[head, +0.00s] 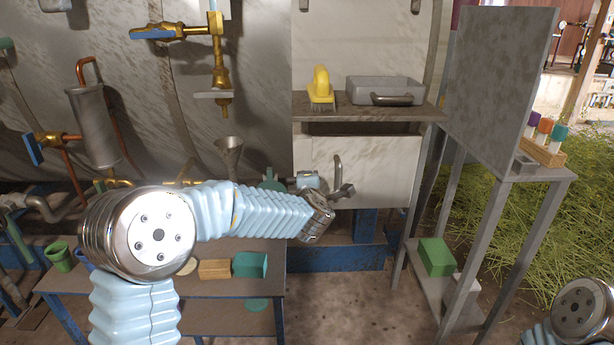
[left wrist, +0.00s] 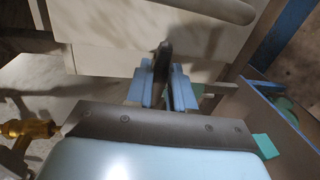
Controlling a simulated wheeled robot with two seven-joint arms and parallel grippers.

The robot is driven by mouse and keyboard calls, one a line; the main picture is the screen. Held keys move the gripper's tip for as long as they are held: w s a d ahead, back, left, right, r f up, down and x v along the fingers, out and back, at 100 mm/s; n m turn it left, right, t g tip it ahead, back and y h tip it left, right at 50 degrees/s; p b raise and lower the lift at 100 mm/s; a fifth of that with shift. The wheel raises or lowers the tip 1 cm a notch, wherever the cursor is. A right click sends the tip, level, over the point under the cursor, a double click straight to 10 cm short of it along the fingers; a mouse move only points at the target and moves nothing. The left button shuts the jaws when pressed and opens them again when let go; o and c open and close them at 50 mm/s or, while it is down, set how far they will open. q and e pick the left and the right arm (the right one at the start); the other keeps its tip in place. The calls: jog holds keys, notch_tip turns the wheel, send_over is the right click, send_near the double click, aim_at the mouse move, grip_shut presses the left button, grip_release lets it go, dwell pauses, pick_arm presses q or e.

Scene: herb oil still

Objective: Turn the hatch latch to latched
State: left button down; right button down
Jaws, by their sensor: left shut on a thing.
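The hatch is a pale panel door (head: 375,165) below the metal shelf in the head view. A grey bar handle (head: 338,168) stands upright on its front. The hatch door also fills the upper part of the left wrist view (left wrist: 110,40), with the handle bar (left wrist: 205,8) at the top. My left gripper (left wrist: 163,80) has its blue fingers shut on the dark latch lever (left wrist: 164,52), at the door's edge. In the head view my left arm reaches to the hatch's lower left, and the wrist hides most of the latch. My right gripper is out of view.
Above the hatch, the shelf (head: 366,113) holds a yellow brush (head: 320,88) and a grey tray (head: 384,90). A grey metal stand (head: 490,185) is close on the right, with a vial rack (head: 543,150). A low table (head: 230,290) with small blocks lies below my left arm.

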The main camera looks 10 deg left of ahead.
pick_arm(q)
jog(key=shift+m, duration=0.4)
jog(key=c, duration=1)
grip_release()
jog(key=v, duration=1.3)
jog(key=shift+s+d, duration=0.2)
jog(key=shift+s, duration=0.15)
